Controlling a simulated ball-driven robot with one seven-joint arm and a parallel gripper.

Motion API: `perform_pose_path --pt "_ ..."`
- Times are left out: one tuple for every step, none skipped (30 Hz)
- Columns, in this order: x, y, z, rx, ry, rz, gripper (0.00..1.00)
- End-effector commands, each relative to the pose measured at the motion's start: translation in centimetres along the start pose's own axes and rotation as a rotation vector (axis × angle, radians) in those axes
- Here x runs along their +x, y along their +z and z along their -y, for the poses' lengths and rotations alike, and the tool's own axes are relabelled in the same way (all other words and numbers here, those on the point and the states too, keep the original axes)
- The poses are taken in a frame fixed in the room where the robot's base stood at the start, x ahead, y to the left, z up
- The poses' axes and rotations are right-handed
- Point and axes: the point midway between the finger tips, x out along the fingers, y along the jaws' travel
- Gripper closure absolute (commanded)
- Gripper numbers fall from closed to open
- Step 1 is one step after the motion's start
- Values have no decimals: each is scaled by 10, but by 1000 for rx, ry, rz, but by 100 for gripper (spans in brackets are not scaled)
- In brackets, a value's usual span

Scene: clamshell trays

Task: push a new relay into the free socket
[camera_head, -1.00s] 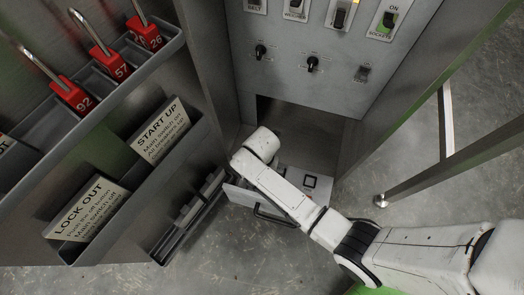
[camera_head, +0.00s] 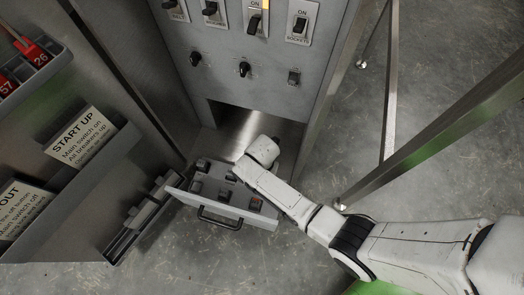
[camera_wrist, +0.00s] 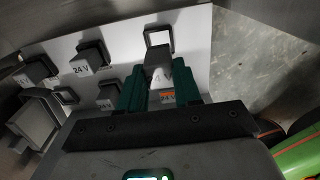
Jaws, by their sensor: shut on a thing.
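My gripper (camera_wrist: 160,88) has its green fingers shut on a dark grey relay (camera_wrist: 158,56) in the wrist view. The relay is over the white socket panel (camera_wrist: 200,75), near a square outline; whether it is seated or above the panel I cannot tell. Other dark relays (camera_wrist: 92,52) stand on the panel to the left, by "24 V" lettering. In the head view several relays (camera_head: 197,187) stand on the pulled-out drawer (camera_head: 178,192). My arm hides the fingers and held relay there.
The drawer handle (camera_head: 220,220) faces forward. The switch panel (camera_head: 245,95) rises behind the drawer. A cabinet side with sign holders (camera_head: 80,135) and a dark rack (camera_head: 140,217) stands to the left. Metal posts (camera_head: 388,110) stand right over open floor.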

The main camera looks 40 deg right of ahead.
Motion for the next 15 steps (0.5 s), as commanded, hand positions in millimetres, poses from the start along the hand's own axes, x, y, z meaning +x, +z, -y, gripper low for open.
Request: perform_pose_path --pt "3 0 0 0 0 0 100" --pt "4 0 0 0 0 0 100" --pt "5 0 0 0 0 0 100" --pt "6 0 0 0 0 0 100" --pt "7 0 0 0 0 0 100" --pt "9 0 0 0 0 0 100" --pt "10 0 0 0 0 0 100" --pt "11 0 0 0 0 0 100" --pt "12 0 0 0 0 0 100" --pt "13 0 0 0 0 0 100" --pt "14 0 0 0 0 0 100" --pt "15 0 0 0 0 0 100" --pt "16 0 0 0 0 0 100" --pt "17 0 0 0 0 0 100" --pt "18 0 0 0 0 0 100"
